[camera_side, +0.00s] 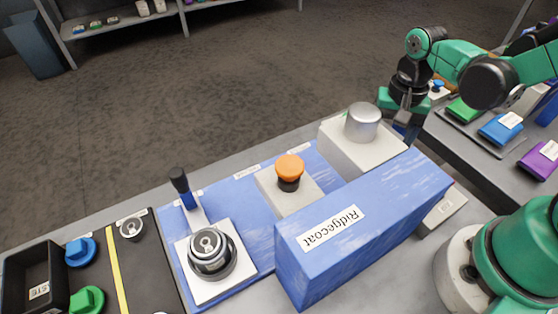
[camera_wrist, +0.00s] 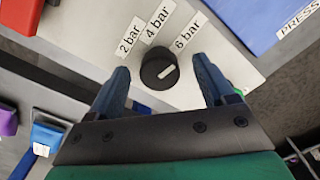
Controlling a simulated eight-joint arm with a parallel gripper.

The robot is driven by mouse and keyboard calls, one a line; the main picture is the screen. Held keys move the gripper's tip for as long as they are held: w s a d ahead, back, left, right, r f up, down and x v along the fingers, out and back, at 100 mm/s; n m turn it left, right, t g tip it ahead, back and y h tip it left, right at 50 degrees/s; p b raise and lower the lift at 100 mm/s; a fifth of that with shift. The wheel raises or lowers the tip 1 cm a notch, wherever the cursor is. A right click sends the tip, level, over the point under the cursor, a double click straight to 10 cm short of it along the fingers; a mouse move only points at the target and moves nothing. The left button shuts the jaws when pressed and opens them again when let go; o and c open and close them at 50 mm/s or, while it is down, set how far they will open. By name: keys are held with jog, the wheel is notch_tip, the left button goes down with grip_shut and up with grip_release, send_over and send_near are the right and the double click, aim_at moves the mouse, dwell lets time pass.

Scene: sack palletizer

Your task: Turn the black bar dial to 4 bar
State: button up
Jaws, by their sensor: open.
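The black bar dial (camera_wrist: 153,68) sits on a pale panel in the wrist view. Its white mark points right and slightly up, nearest the 6 bar label (camera_wrist: 187,30). The 4 bar label (camera_wrist: 158,23) is above the dial and the 2 bar label (camera_wrist: 130,36) is at upper left. My gripper (camera_wrist: 160,66) is open, with one finger on each side of the dial in the picture and gaps between. I cannot tell how high the fingertips are above the panel. In the side view my gripper (camera_side: 404,118) is at upper right; I cannot make out the dial there.
A blue Ridgecoat box (camera_side: 365,230) stands in front of the panel area in the side view. A grey cylinder (camera_side: 362,122) on a white block is left of my gripper. An orange button (camera_side: 289,167) and a lever (camera_side: 184,188) are further left. Coloured packs (camera_side: 500,127) lie at right.

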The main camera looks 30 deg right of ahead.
jog(key=shift+f, duration=0.1)
grip_shut()
dwell(0.4)
jog(key=n, duration=0.4)
jog(key=shift+n, duration=2.9)
grip_release()
